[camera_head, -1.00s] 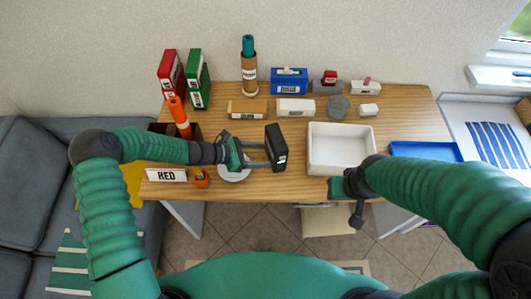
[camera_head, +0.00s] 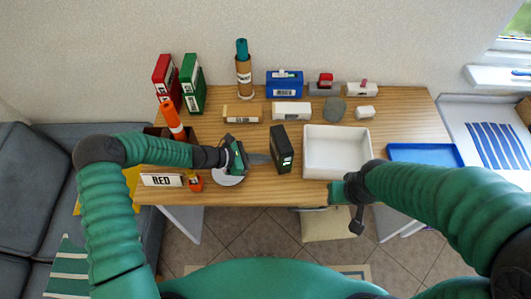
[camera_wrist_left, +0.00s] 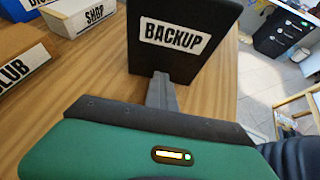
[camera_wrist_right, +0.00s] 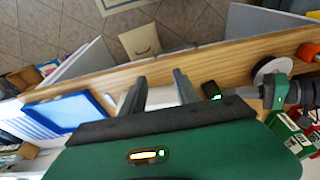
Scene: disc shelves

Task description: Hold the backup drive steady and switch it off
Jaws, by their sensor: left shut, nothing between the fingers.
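The backup drive (camera_head: 281,148) is an upright black box near the front middle of the table. A small green light shows on its front edge. Its side with the white BACKUP label (camera_wrist_left: 176,36) faces my left gripper in the left wrist view. My left gripper (camera_head: 268,159) is shut and empty, with its fingertips at the lower part of that side; I cannot tell whether they touch it. My right gripper (camera_wrist_right: 161,80) is open and empty at the table's front edge, below the white tray. The right wrist view also shows the drive, small, beyond its fingers (camera_wrist_right: 211,90).
A white tray (camera_head: 337,174) stands right of the drive and a blue tray (camera_head: 425,146) further right. A white disc (camera_head: 229,180) lies under my left wrist. Labelled boxes, such as the blue one (camera_head: 285,93), stand along the back. A RED sign (camera_head: 161,180) is at the left.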

